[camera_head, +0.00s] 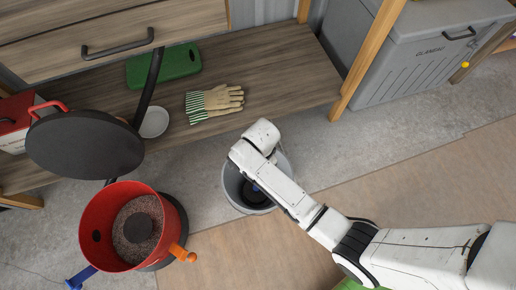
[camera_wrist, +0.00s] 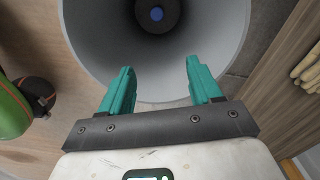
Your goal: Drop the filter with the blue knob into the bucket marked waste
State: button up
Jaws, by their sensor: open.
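A grey bucket (camera_head: 232,190) stands on the floor, partly hidden under my arm; its rim and inner wall also show in the wrist view (camera_wrist: 100,45). No marking on it can be read. A dark round piece with a blue knob (camera_wrist: 157,14) lies at the bottom inside the bucket; a dark shape with a bit of blue also shows there in the head view. My gripper (camera_wrist: 158,72) has its teal fingers spread apart with nothing between them, over the bucket's near rim. In the head view my arm hides the fingers.
A red open drum (camera_head: 100,218) with grainy filling stands left of the bucket, with orange and blue handles and a dark round lid (camera_head: 85,146) raised behind. A shelf holds gloves (camera_head: 214,101), a green board (camera_head: 165,66) and a white bowl (camera_head: 154,122). A grey chest (camera_head: 405,65) stands back right.

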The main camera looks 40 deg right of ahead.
notch_tip(320, 180, up, 11)
jog(key=p, duration=0.4)
jog(key=shift+f, duration=0.1)
dwell(0.3)
